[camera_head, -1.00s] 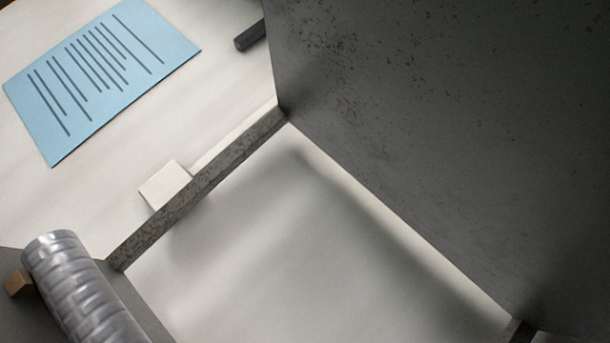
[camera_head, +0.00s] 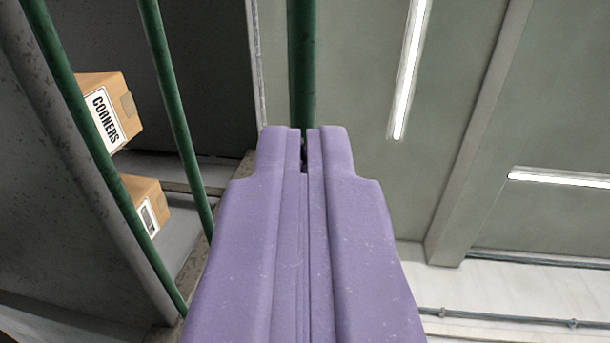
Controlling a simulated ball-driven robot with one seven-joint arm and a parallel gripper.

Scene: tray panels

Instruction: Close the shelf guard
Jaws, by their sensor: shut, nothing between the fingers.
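My gripper (camera_head: 304,140) is purple and points up the middle of the view. Its two fingers are shut together with nothing between them. Green bars, which look like the shelf guard (camera_head: 172,95), run down the left and middle of the view. One upright green bar (camera_head: 302,65) lies in line with my fingertips and passes behind them; I cannot tell whether they touch. Two other bars slant across the front of the shelf on the left. The lower part of the upright bar is hidden by my gripper. How far the guard stands open is not clear.
A dark grey shelf unit (camera_head: 210,75) fills the left side. It holds a cardboard box labelled CORNERS (camera_head: 128,112) and another box (camera_head: 150,195) below it. To the right are a grey ceiling with light strips (camera_head: 410,70), a pale wall and a pipe (camera_head: 500,317).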

